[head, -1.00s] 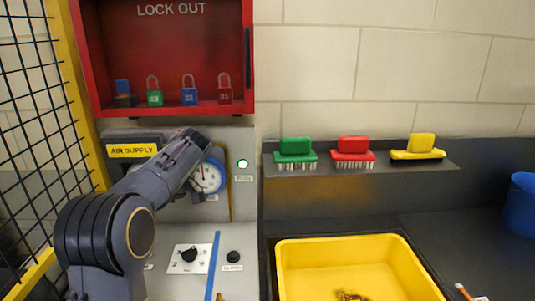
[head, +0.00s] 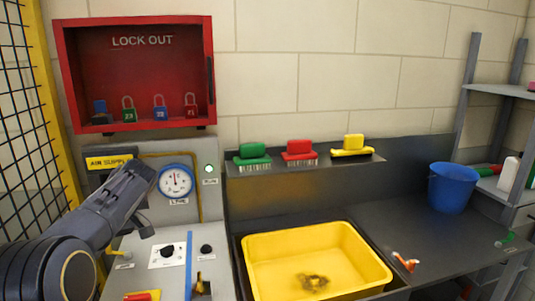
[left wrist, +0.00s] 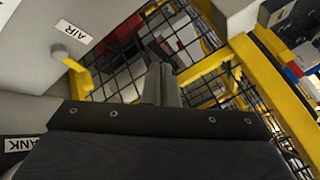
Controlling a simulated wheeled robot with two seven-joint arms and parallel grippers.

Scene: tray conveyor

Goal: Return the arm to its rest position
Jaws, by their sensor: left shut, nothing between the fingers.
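My left arm comes in from the lower left in the head view. Its dark grey gripper (head: 145,175) is raised in front of the air supply panel, just left of the round gauge (head: 175,181). It is shut and empty. In the left wrist view the closed fingers (left wrist: 160,84) point toward a yellow-framed black mesh guard (left wrist: 185,45). Whether they touch anything cannot be told. My right gripper is not in view.
A red lock-out box (head: 140,70) with several padlocks hangs above the panel. A yellow tray (head: 345,235) sits on the dark bench (head: 400,225). Brushes stand on a ledge (head: 330,163). A blue bucket (head: 453,186) is at right, and the mesh fence (head: 22,120) at left.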

